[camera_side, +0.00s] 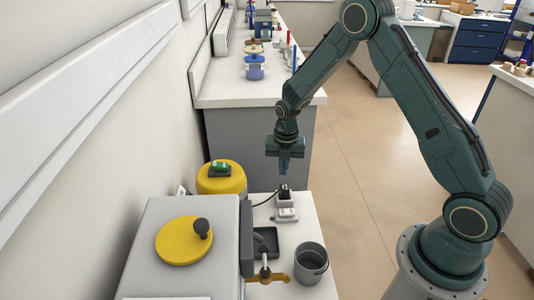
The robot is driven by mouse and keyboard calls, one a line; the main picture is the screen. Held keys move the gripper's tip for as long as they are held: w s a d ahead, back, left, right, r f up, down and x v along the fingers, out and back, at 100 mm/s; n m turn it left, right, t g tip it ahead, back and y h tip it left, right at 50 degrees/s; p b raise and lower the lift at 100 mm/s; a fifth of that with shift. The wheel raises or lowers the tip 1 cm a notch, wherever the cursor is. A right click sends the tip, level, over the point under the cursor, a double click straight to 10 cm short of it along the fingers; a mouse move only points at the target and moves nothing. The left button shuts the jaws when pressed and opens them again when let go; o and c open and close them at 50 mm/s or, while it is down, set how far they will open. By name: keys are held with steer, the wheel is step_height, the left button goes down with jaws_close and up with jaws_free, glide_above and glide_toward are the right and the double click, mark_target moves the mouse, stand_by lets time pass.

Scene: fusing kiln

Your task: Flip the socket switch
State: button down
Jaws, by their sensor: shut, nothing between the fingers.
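A small white socket unit (287,214) sits on the white bench top to the right of the kiln. A black plug (284,188) stands at its far end, with a dark cable running left from it. The switch on the socket is too small to make out. My gripper (284,168) points down above the plug end of the socket, apart from it. Its fingers are shut and hold nothing.
The grey kiln (150,245) with a yellow lid disc (180,243) stands at the left. A yellow canister (222,183) with a green top is behind it. A grey bucket (310,262), a black tray (266,240) and a brass tap-like handle (267,276) are nearer.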

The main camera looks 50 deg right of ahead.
mark_target(282, 211)
steer(key=shift+w+d+f+n, duration=0.15)
steer(key=shift+f+n, duration=0.25)
steer(key=shift+f, duration=0.5)
steer(key=shift+s+d+f+n, duration=0.1)
steer(key=shift+f+n, duration=0.3)
steer(key=shift+f, duration=0.45)
steer(key=shift+f, duration=0.15)
steer(key=shift+f, duration=6.85)
steer(key=shift+f, duration=0.15)
steer(key=shift+w+a+f, duration=0.1)
steer(key=shift+f, duration=0.05)
steer(key=shift+d, duration=0.2)
steer(key=shift+s+d+r, duration=0.3)
steer(key=shift+s+d, duration=0.05)
steer(key=shift+s, duration=0.15)
